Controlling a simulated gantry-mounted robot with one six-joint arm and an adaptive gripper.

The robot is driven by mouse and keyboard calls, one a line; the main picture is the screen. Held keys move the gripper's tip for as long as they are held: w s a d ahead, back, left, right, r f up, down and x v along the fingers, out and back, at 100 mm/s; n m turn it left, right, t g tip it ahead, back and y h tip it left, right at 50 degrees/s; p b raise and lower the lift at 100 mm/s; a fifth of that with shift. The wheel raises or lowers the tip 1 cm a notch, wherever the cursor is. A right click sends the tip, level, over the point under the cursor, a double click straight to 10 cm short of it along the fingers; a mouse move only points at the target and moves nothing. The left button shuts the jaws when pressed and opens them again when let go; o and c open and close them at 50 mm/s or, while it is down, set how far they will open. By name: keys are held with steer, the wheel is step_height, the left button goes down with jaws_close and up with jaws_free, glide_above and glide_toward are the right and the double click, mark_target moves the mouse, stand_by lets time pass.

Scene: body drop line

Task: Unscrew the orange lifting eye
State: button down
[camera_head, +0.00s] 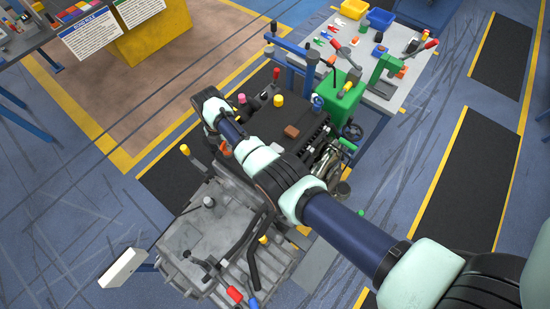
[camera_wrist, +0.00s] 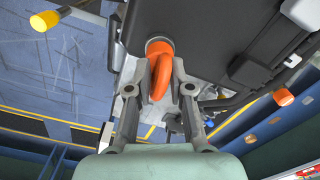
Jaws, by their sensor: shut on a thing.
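The orange lifting eye (camera_wrist: 159,70) shows in the wrist view, a ring on an orange collar at the edge of a dark engine block (camera_wrist: 200,30). The two grey fingers of my gripper (camera_wrist: 160,85) are shut on it, one on each side of the ring. A pale washer-like rim shows around the collar's base, against the block. In the head view, my arm covers much of the engine (camera_head: 275,125), and a small bit of orange (camera_head: 224,147) shows beside my wrist. The fingers themselves are hidden there.
Yellow-capped posts (camera_head: 279,100) and a red-topped one (camera_head: 277,73) stand up from the engine. A grey gearbox casing (camera_head: 205,240) lies at the front. A tool bench (camera_head: 385,95) with a green vise stands behind right. Open floor (camera_head: 60,210) lies left.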

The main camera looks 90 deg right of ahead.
steer(key=shift+f+n, duration=0.3)
steer(key=shift+n, duration=0.7)
steer(key=c, duration=0.9)
jaws_free()
steer(key=shift+s, duration=0.1)
steer(key=shift+r, duration=0.1)
step_height(320, 180, up, 12)
steer(key=shift+r, duration=0.1)
